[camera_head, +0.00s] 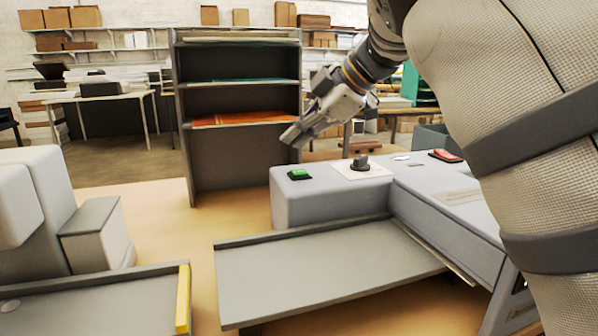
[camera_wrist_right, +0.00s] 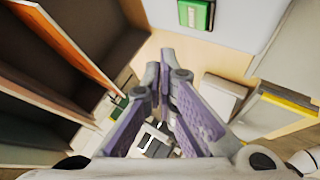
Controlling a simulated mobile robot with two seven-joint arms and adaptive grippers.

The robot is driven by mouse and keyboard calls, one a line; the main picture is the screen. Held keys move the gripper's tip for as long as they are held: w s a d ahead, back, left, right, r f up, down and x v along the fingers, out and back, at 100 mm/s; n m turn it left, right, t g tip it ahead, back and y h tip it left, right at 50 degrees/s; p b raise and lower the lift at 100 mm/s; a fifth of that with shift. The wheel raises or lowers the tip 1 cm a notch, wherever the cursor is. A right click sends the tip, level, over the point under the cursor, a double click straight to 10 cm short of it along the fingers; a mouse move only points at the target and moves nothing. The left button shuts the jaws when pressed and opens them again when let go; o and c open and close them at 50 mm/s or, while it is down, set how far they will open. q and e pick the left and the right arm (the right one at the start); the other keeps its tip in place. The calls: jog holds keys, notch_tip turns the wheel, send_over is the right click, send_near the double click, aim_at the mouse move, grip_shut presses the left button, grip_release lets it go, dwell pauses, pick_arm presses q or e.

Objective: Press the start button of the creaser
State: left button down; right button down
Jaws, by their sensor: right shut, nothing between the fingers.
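The creaser (camera_head: 330,203) is a light grey machine at the centre right of the head view. A green button (camera_head: 299,174) sits on the left end of its top, and a green button on a pale surface also shows at the top of the right wrist view (camera_wrist_right: 196,14). A red button (camera_head: 445,156) and a dark knob (camera_head: 360,162) are further right on the top. My right gripper (camera_head: 291,136) is shut and empty, above and just behind the green button, apart from it. In the right wrist view its fingers (camera_wrist_right: 165,62) point toward the button's side. My left gripper is not in view.
A grey tray (camera_head: 330,275) juts out in front of the creaser. A dark shelf unit (camera_head: 240,160) with orange and green sheets stands behind. Another pale machine (camera_head: 95,230) is at the left. My right arm covers the right side of the head view.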

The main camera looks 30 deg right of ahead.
aim_at(298, 173)
jog(key=shift+f, duration=1.55)
jog(key=shift+f, duration=0.45)
